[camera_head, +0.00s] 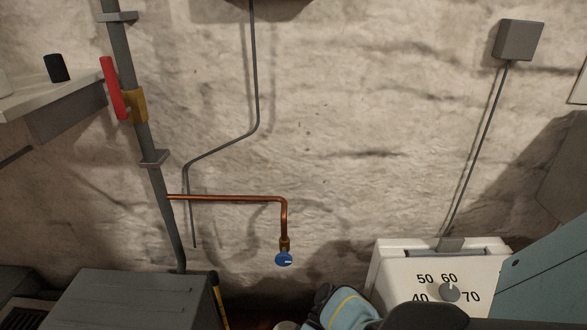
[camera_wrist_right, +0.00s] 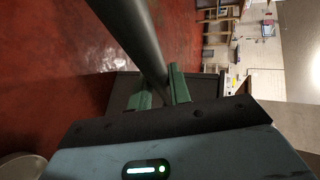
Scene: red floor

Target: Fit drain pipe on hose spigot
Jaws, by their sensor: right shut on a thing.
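The hose spigot (camera_head: 285,246) hangs on the wall at the end of a copper pipe (camera_head: 235,198), with a blue knob (camera_head: 284,259) at its lower end. In the right wrist view, my right gripper (camera_wrist_right: 160,92) has its green fingers shut on a dark grey round bar, which I take for the drain pipe (camera_wrist_right: 128,30). The pipe runs from between the fingers to the top left of that view. Its far end is out of view, so I cannot tell how it lies to the spigot. My left gripper is not in view.
A grey upright pipe with a red lever (camera_head: 113,88) runs down the wall at left, above a grey box (camera_head: 135,300). A shelf (camera_head: 50,95) juts in at upper left. A white unit with a numbered dial (camera_head: 450,292) stands at lower right. The wall around the spigot is clear.

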